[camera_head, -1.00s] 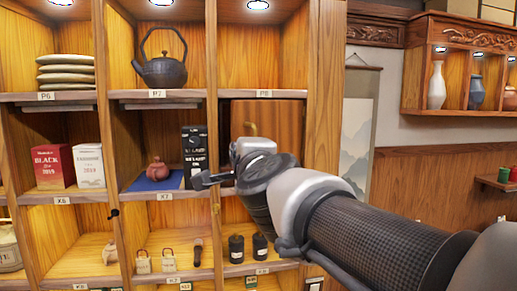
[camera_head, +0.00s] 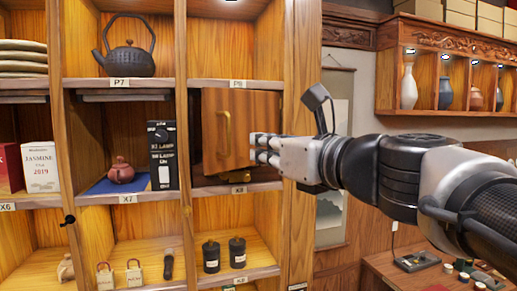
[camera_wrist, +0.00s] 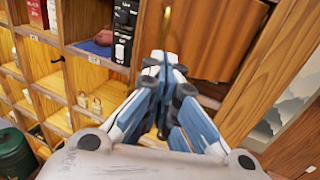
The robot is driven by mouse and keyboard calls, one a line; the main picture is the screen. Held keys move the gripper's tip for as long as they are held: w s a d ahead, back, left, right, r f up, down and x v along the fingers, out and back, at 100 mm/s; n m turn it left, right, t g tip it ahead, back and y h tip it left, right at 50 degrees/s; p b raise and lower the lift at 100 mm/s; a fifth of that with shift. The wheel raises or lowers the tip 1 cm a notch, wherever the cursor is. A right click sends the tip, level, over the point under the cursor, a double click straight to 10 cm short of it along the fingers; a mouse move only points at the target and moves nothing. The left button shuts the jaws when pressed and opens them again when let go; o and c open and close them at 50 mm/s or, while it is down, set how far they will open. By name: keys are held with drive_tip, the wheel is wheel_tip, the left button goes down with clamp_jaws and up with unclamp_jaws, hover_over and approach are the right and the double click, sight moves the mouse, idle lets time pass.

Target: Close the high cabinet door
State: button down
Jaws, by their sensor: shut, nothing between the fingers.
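The cabinet door (camera_head: 240,112) is a wooden panel with a vertical brass handle (camera_head: 223,136), set in the upper compartment labelled X8. It appears partly open, with a dark gap at its left. In the wrist view, the door (camera_wrist: 210,35) fills the top right and the handle (camera_wrist: 166,25) shows beyond the fingers. My gripper (camera_head: 254,149) is shut and empty, with its fingertips at the front of the door, right of the handle. I cannot tell whether they touch. In the wrist view my gripper (camera_wrist: 163,62) covers the door's lower part.
A black box (camera_head: 163,155) and a clay teapot (camera_head: 121,171) on a blue cloth stand in the compartment left of the door. A cast-iron kettle (camera_head: 128,60) is above, and black canisters (camera_head: 237,252) are below. The wall right of the cabinet holds a hanging scroll (camera_head: 338,100).

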sight(230, 142)
drive_tip(key=x, duration=0.9)
drive_tip(key=shift+w+d+f+p, duration=0.1)
drive_tip(key=shift+w+p, duration=0.1)
drive_tip(key=shift+p, duration=0.15)
